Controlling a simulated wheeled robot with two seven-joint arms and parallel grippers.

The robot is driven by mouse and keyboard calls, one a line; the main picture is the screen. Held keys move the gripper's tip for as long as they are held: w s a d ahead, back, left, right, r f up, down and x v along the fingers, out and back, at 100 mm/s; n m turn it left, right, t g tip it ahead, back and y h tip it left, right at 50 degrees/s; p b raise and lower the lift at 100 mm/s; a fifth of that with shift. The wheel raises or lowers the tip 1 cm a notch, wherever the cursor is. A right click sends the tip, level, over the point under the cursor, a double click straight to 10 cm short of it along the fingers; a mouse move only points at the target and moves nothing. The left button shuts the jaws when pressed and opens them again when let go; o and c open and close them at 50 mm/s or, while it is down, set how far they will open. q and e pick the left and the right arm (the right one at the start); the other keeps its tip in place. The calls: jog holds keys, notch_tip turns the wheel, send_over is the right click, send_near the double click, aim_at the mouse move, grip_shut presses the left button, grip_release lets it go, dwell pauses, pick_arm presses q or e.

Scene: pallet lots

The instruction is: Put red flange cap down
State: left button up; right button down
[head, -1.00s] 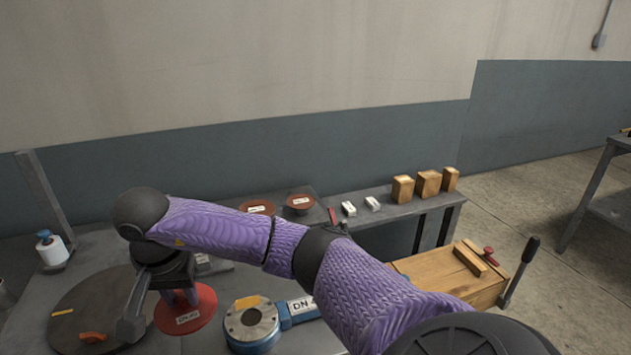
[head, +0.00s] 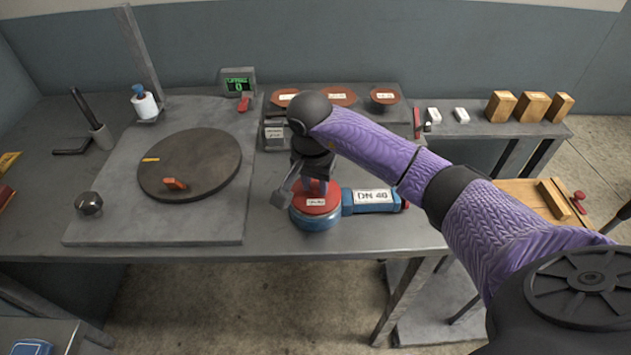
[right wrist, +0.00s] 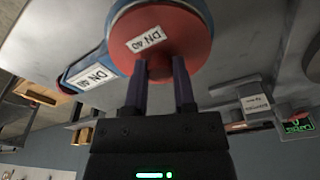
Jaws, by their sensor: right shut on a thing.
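The red flange cap (head: 318,208) has a white label and lies over the round blue part (head: 318,222) near the bench's front edge. Whether it rests fully on the part is hard to tell. It also shows in the right wrist view (right wrist: 186,35), its label reading DN 40, with the blue rim (right wrist: 120,12) around its far side. My right gripper (head: 318,186) reaches down from above and is shut on the cap; its fingers (right wrist: 160,68) meet the cap near its edge. The blue part's arm (head: 352,208) points right and carries a DN 40 label. My left gripper is out of view.
A dark round turntable (head: 205,165) with an orange piece (head: 175,183) stands left. Red caps (head: 385,96) lie on the back shelf, beside white blocks and wooden blocks (head: 535,106). A green-lit display (head: 238,84) stands at the back. A dark knob (head: 89,203) sits front left.

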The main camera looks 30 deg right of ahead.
aim_at(312, 198)
jog(key=shift+f, duration=0.1)
jog(key=shift+c, duration=2.2)
grip_release()
notch_tip(312, 198, up, 12)
jog(key=a+p, duration=0.1)
jog(key=p, duration=0.1)
jog(key=shift+s+p, duration=0.4)
